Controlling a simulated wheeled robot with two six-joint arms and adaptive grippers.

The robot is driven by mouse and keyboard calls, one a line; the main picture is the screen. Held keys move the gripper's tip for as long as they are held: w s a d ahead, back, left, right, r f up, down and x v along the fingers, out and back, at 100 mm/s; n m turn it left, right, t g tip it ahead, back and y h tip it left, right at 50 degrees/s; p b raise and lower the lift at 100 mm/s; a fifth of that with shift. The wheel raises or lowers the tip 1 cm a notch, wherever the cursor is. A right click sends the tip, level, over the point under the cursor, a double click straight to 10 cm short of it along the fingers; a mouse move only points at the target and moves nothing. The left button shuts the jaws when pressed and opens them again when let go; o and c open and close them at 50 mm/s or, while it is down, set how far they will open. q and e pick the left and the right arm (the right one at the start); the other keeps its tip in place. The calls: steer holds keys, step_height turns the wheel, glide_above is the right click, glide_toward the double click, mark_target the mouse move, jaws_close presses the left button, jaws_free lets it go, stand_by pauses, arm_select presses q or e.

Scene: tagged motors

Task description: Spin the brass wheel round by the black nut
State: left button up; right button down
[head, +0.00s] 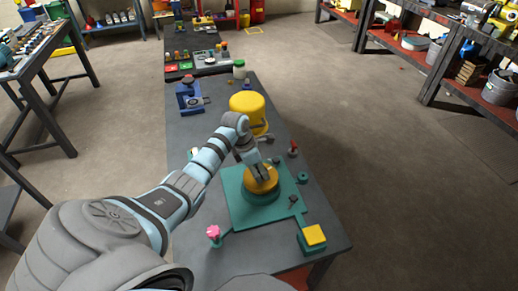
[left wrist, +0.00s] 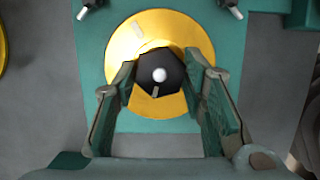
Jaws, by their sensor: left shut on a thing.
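The brass wheel (head: 262,183) lies flat on a round teal base on a teal plate (head: 240,210) on the bench. In the left wrist view the brass wheel (left wrist: 140,42) is a yellow disc with small pale marks on its face. The black nut (left wrist: 158,66) sits at its centre with a white dot on top. My left gripper (head: 260,173) points down onto the middle of the wheel. In the left wrist view the left gripper's fingers (left wrist: 160,82) stand on either side of the black nut, shut on it. My right gripper is not in view.
A yellow domed thing (head: 248,108) and a blue device (head: 190,97) stand behind the plate on the bench (head: 205,255). A pink knob (head: 213,232) and a yellow block (head: 314,235) sit at the plate's front corners. Floor right of the bench is clear.

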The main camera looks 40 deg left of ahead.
arm_select(q)
steer(key=shift+f, duration=0.15)
steer(key=m+g+b, duration=0.1)
steer(key=m+b, duration=0.3)
steer(key=b, duration=0.1)
steer(key=m+g+h+b, duration=0.1)
steer(key=m+b, duration=0.3)
steer(key=b, duration=0.1)
steer(key=m+g+b, duration=0.1)
steer(key=m+b, duration=0.3)
steer(key=b, duration=0.1)
steer(key=shift+w+f+h+b, duration=0.2)
steer(key=shift+w+h+b, duration=0.1)
steer(key=shift+b, duration=0.05)
steer(key=shift+c, duration=0.5)
steer(key=m+g+b, duration=0.1)
steer(key=m, duration=0.1)
steer(key=shift+r+m, duration=0.15)
steer(key=shift+m, duration=0.25)
steer(key=shift+r, duration=0.15)
steer(key=o, duration=1.3)
steer(key=shift+c, duration=0.2)
